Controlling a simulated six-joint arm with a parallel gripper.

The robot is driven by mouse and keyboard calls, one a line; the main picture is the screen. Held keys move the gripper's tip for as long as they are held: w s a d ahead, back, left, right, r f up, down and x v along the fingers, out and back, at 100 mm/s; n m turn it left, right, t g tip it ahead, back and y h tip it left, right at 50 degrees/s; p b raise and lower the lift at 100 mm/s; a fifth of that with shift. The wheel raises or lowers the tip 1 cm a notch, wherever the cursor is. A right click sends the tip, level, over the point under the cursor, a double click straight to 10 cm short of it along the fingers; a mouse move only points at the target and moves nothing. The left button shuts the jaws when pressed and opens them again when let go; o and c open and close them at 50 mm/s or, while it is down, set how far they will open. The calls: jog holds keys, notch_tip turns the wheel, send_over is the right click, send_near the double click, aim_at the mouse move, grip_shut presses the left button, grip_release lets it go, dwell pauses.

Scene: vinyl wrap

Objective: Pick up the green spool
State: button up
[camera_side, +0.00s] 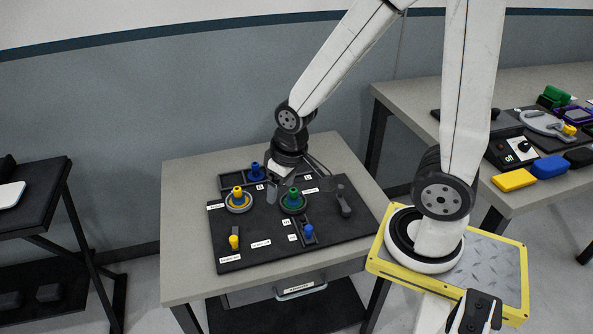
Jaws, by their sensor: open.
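The green spool (293,198) stands upright in a round grey holder on the black board (240,256), right of the board's middle. A blue part shows at its base, but the detail is small. My gripper (297,187) is open above and around the top of the green spool, its fingers pointing down. One finger is to the left of the spool and the other reaches to the right. I cannot tell from this view whether a finger touches the spool.
A yellow-topped spool (238,193) sits in a similar holder to the left. A blue peg (256,171) stands behind, a yellow peg (234,241) at front left, and a small blue peg (309,231) at front right. A dark upright handle (343,200) is close on the right.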

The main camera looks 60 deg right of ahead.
jog(key=w+d+f+m+g+y, duration=0.3)
jog(key=w+d+f+m, duration=0.15)
jog(key=d+m, duration=0.25)
jog(key=m+t+y, duration=0.3)
jog(key=m+y, duration=0.3)
jog(key=m, duration=0.5)
send_over(292, 190)
jog(key=s, duration=0.2)
jog(key=f, duration=0.6)
jog(key=a+f, duration=0.1)
jog(key=f, duration=0.2)
jog(key=shift+f, duration=0.1)
jog(key=d+f+m+t, duration=0.1)
jog(key=d, duration=0.1)
jog(key=s+d+f+m+t+y, duration=0.1)
jog(key=d+f+m, duration=0.1)
jog(key=d+f+m+t+y, duration=0.1)
jog(key=d+t, duration=0.1)
jog(key=shift+s+d+f+m, duration=0.15)
jog(key=shift+d+m, duration=0.1)
jog(key=shift+m, duration=0.05)
jog(key=shift+s+d+f+m+t+y, duration=0.15)
jog(key=shift+d+f+m+t+y, duration=0.15)
jog(key=shift+d+m+t, duration=0.15)
jog(key=shift+x, duration=3.85)
grip_shut()
